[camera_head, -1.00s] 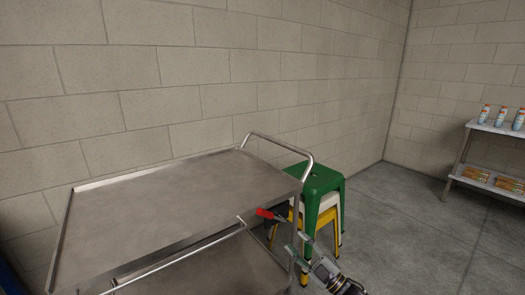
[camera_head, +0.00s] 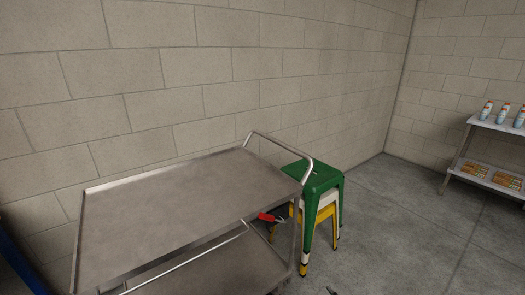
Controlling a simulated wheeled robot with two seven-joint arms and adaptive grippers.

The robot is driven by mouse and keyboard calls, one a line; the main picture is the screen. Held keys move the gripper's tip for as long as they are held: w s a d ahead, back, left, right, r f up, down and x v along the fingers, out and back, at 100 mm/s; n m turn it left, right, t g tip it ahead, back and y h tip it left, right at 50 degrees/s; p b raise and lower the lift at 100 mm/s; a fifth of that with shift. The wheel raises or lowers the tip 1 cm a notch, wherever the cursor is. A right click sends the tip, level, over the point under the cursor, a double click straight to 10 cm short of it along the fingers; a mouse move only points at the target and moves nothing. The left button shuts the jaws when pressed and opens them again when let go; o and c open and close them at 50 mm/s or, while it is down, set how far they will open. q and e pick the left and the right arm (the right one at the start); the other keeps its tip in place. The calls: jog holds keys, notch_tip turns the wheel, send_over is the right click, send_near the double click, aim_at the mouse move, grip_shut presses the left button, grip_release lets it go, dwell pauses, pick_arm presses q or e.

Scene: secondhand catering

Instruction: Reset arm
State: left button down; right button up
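My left gripper is not in view. Only a tiny dark tip (camera_head: 331,291) at the bottom edge, right of centre, shows; it looks like part of my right gripper, and whether it is open or shut cannot be told. A small red object (camera_head: 267,217) with a greyish end shows just below the front edge of the metal cart (camera_head: 180,205), near its right corner, apart from that tip. What the red object rests on is unclear.
Stacked stools, green (camera_head: 318,178) on top with white and yellow below, stand right of the cart. A shelf (camera_head: 493,127) with several bottles and packaged goods stands at far right. The floor (camera_head: 405,225) between is clear. A block wall closes the back.

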jog(key=s+d+f+m+g+h+p, duration=0.2)
jog(key=s+d+f+g+p, duration=0.1)
jog(key=s+f, duration=0.65)
jog(key=s+d+f+m+g+h+p, duration=0.25)
jog(key=s+f, duration=0.35)
jog(key=s, duration=0.6)
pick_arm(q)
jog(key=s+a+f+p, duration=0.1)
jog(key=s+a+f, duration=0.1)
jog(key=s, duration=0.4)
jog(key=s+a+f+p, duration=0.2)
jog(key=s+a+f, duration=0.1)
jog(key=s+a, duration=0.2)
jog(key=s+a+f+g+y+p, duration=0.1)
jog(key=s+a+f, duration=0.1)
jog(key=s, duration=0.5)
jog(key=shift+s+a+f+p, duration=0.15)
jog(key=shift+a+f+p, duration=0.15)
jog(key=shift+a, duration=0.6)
pick_arm(e)
jog(key=s+f+g, duration=0.2)
jog(key=s+g, duration=0.1)
jog(key=s, duration=1)
jog(key=s+d+f+m+g, duration=0.1)
jog(key=s+f+g, duration=0.1)
jog(key=s, duration=1)
jog(key=shift+s+d+f+g, duration=0.15)
jog(key=shift+s+f+g, duration=0.25)
jog(key=shift+g, duration=0.45)
